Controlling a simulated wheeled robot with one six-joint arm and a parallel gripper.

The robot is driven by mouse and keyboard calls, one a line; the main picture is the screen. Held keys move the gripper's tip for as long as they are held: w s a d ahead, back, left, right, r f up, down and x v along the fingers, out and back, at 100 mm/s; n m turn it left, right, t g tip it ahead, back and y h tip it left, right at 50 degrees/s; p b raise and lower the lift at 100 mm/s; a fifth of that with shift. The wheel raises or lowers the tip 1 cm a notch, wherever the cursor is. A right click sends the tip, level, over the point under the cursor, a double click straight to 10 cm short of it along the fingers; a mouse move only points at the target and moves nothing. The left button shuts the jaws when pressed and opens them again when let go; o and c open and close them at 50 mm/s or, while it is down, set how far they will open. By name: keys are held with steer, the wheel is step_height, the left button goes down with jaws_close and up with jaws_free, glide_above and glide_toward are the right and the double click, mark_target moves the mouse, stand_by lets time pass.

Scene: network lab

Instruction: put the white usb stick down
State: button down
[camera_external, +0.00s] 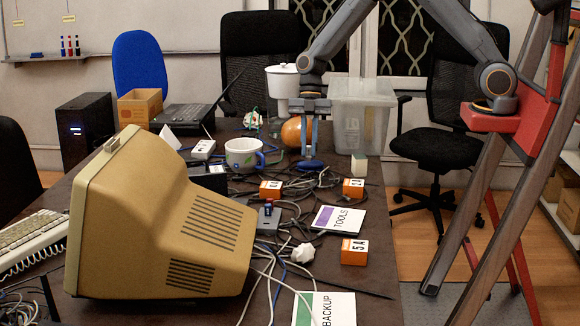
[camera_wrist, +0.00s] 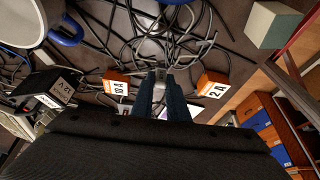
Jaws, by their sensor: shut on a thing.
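My gripper (camera_external: 310,162) hangs over the cable-strewn table, pointing down, left of the clear plastic box. In the wrist view its two dark blue fingers (camera_wrist: 165,92) are closed around a small pale piece (camera_wrist: 160,77), seemingly the white usb stick, mostly hidden between them. The stick cannot be made out in the outside view. A white card marked TOOLS with a purple patch (camera_external: 338,219) lies nearer the camera than the gripper. A white card marked BACKUP with a green patch (camera_external: 325,309) lies at the table's near edge.
Orange numbered blocks stand around the cables (camera_external: 270,189), (camera_external: 353,187), (camera_external: 354,252). A mug (camera_external: 243,155) is left of the gripper; an orange ball (camera_external: 292,133) and clear box (camera_external: 361,112) are behind. A pale block (camera_external: 358,166) stands right. A beige monitor (camera_external: 160,225) fills the near left.

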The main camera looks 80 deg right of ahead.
steer(key=shift+f+p, duration=0.7)
steer(key=shift+f, duration=2.7)
steer(key=shift+f, duration=0.2)
steer(key=c, duration=1.7)
jaws_free()
steer(key=shift+c, duration=0.2)
steer(key=shift+r, duration=0.15)
